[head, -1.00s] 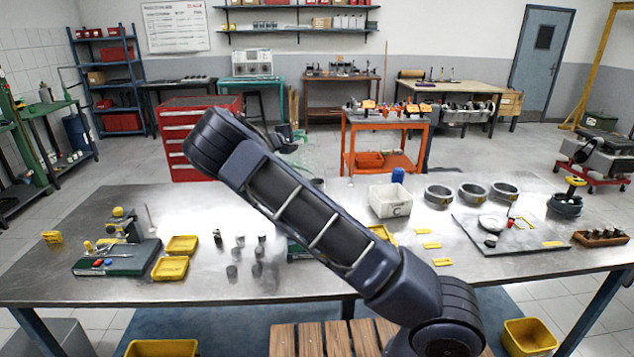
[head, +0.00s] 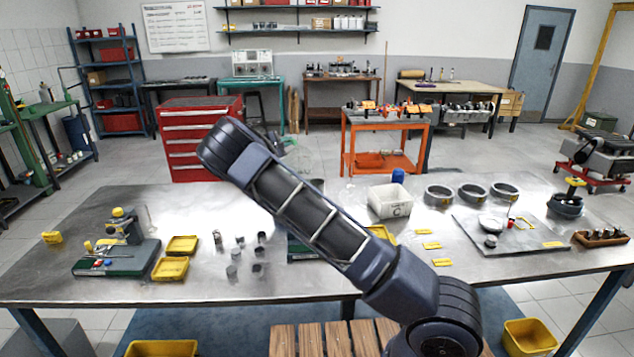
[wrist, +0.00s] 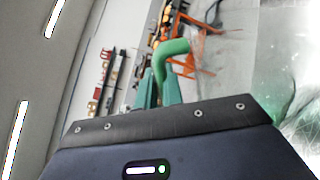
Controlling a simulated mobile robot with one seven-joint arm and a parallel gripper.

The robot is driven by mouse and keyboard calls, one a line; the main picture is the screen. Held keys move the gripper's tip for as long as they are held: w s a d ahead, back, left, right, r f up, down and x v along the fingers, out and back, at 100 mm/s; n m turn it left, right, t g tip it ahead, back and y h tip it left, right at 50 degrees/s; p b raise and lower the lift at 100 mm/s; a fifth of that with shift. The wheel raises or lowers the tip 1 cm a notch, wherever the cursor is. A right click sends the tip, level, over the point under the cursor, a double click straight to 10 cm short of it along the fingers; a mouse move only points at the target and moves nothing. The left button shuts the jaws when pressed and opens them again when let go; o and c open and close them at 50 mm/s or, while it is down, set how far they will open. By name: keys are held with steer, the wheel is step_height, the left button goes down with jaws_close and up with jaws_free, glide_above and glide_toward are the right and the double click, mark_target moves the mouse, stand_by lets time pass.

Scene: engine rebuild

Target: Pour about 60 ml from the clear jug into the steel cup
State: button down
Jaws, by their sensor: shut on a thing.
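My gripper (wrist: 162,84) is shut on the green handle (wrist: 172,50) of the clear jug. The jug's see-through body (wrist: 228,60) fills part of the right side of the wrist view, and its liquid level cannot be made out. In the head view the clear jug (head: 301,158) is a faint outline held above the back of the bench, just beyond my raised arm. A grey rim (head: 317,184), perhaps the steel cup, shows behind my arm below the jug; most of it is hidden.
The steel bench (head: 330,285) carries several small metal parts (head: 240,255), yellow trays (head: 182,245) and a green fixture (head: 115,258) on the left. A white bin (head: 390,202), metal rings (head: 473,193) and a plate with parts (head: 510,235) stand on the right.

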steer(key=shift+w+a+f, duration=0.15)
steer(key=shift+a+f, duration=0.05)
steer(key=shift+f, duration=0.05)
stand_by(1.7)
steer(key=shift+w+a+f+n, duration=0.25)
steer(key=shift+f+n, duration=0.3)
steer(key=shift+f, duration=0.05)
steer(key=shift+w+a+f+n, duration=0.25)
steer(key=shift+f+n, duration=0.3)
steer(key=shift+w+a+f+n, duration=0.4)
steer(key=shift+w+a+n, duration=0.2)
steer(key=shift+n, duration=0.3)
steer(key=w+a+f+n, duration=0.4)
steer(key=a+f+n, duration=0.1)
steer(key=f+n, duration=0.1)
steer(key=shift+f+n+h+p, duration=0.3)
steer(key=shift+n+h, duration=0.1)
steer(key=shift+n, duration=0.3)
